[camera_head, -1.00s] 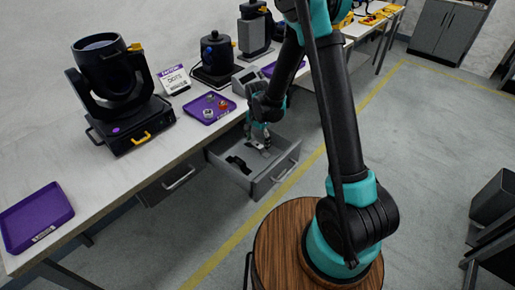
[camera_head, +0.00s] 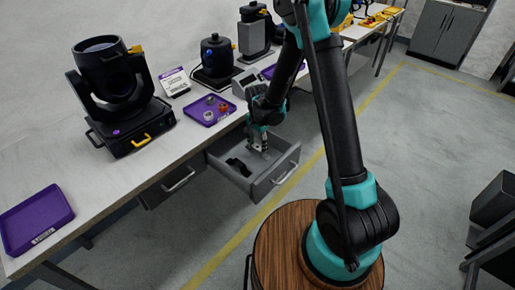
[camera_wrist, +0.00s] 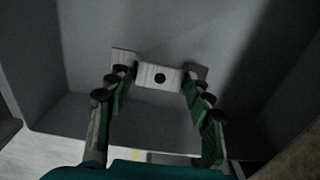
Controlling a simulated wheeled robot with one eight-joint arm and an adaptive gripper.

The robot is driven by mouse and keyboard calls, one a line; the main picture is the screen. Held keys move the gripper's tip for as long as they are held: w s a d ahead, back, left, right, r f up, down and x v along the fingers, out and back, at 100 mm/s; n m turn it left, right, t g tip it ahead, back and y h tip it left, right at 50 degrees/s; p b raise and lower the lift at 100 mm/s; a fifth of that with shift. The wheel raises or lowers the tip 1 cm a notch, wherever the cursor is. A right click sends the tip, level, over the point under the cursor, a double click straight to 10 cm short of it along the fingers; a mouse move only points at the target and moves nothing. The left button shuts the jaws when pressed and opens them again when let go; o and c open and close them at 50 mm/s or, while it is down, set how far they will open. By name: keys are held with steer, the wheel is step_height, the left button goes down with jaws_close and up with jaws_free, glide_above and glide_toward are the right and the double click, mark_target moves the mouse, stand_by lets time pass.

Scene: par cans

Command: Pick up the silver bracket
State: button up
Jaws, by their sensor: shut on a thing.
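In the head view my gripper (camera_head: 259,146) points down into the open grey drawer (camera_head: 291,165). The bracket is too small and too covered by the fingers to make out clearly there. From the wrist view I cannot tell how far it is above the drawer floor.
A black item (camera_head: 237,166) lies in the drawer's left part. The drawer walls stand close around my gripper. On the bench above, a purple tray (camera_head: 192,117) holds small parts, a black stage light (camera_head: 107,85) stands left, and another purple tray (camera_head: 36,218) is at the front left.

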mark_target(258, 146)
steer(key=shift+r, duration=0.1)
step_height(258, 146, up, 20)
stand_by(0.5)
stand_by(0.5)
